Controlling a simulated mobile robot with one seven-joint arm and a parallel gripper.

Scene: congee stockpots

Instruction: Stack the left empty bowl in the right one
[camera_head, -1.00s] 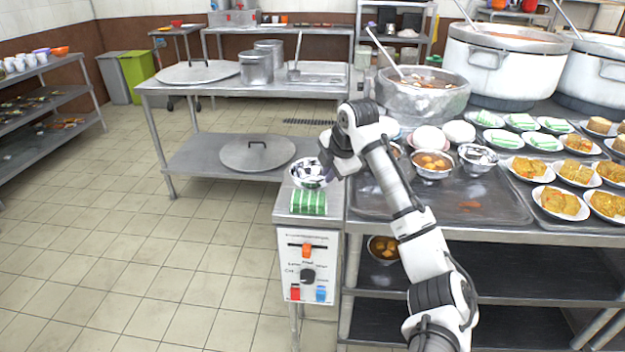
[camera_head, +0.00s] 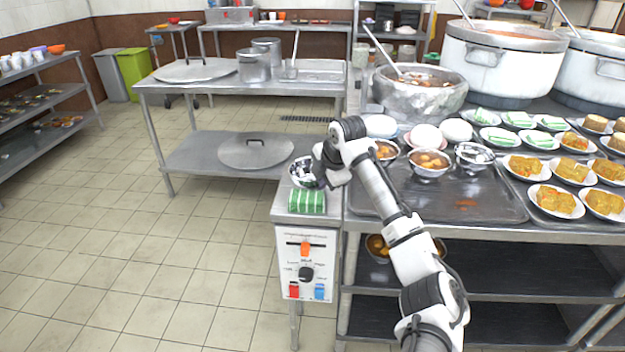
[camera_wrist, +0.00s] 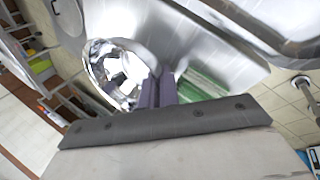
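The left empty bowl (camera_head: 302,171) is a shiny steel bowl at the small stand beside the counter. It appears slightly tilted; I cannot tell whether it still touches the stand. My gripper (camera_head: 322,176) is at its right rim. In the wrist view the bowl (camera_wrist: 112,72) lies left of the fingers (camera_wrist: 157,90), which are close together with its rim between them. The right empty bowl (camera_head: 474,158) stands upright on the counter's tray, right of a bowl of food. It looks like steel with a bright inside.
A green-and-white striped packet (camera_head: 307,201) lies in front of the left bowl. A food-filled bowl (camera_head: 430,164) stands close beside the right bowl. Plates of food (camera_head: 556,201) crowd the counter's right side.

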